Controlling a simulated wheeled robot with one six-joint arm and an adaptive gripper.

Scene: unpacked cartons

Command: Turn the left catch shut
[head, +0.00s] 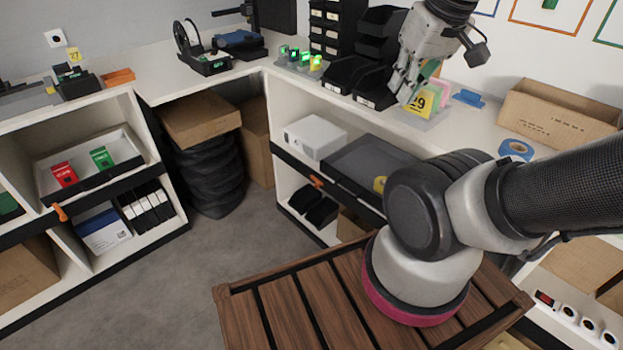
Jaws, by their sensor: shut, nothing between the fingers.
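Two small orange catches show in the head view. One catch (60,212) is on the dark rail of the left shelf unit, slanted off the rail's line. The other catch (317,182) is on the dark rail of the middle shelf unit. Both are small here, and I cannot tell whether either is turned shut. My gripper (402,90) is at the upper right, over the back counter, with its fingers together and empty. It is far from both catches. My arm hides part of the middle unit's rail.
A yellow number card (421,100) and dark bins (365,75) are close around my gripper. An open carton (556,113) and blue tape roll (516,149) lie on the right of the counter. Grey floor (190,270) is clear between the shelf units.

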